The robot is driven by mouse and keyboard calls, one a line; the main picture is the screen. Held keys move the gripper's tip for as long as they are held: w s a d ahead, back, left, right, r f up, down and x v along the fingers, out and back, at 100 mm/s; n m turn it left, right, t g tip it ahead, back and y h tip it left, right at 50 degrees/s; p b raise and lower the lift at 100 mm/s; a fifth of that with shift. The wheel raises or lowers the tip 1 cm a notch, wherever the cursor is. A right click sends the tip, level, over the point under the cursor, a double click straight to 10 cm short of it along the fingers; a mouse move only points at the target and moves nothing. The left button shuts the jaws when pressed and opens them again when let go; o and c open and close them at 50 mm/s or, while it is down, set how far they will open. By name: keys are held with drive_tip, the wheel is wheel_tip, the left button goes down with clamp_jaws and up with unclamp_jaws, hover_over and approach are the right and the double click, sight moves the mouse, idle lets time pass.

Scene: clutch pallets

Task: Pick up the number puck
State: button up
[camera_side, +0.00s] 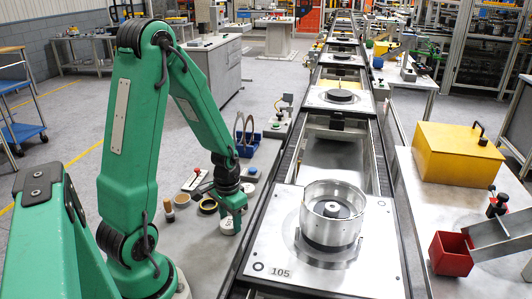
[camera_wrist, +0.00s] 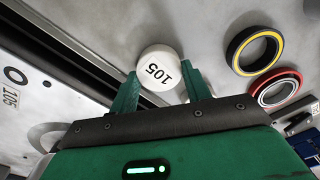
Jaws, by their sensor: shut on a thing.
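In the side view the puck (camera_side: 229,227) shows just under the fingertips, low at the grey bench top. My gripper (camera_wrist: 160,82) is shut on the puck, with one finger at each side of it. In the side view my gripper (camera_side: 231,205) points down, left of the conveyor. The fingers hide part of the puck there. I cannot tell whether it touches the bench.
A yellow-edged ring (camera_wrist: 253,49) and a red-edged ring (camera_wrist: 278,89) lie near the puck. A pallet (camera_side: 280,255) marked 105 carries a metal drum (camera_side: 333,213) on the conveyor. A blue holder (camera_side: 247,145) stands behind. A yellow box (camera_side: 445,150) and red bin (camera_side: 450,255) are right.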

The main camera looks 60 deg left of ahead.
drive_tip(key=shift+r, duration=1.45)
drive_tip(key=d+r, duration=0.8)
drive_tip(key=d, duration=0.3)
drive_tip(key=shift+s+d, duration=0.3)
drive_tip(key=shift+s, duration=0.05)
drive_tip(key=shift+w, duration=0.1)
drive_tip(key=w+d+r, duration=1.2)
drive_tip(key=w+d, duration=0.2)
drive_tip(key=d, duration=0.1)
drive_tip(key=shift+w+d, duration=0.25)
drive_tip(key=shift+w, duration=0.15)
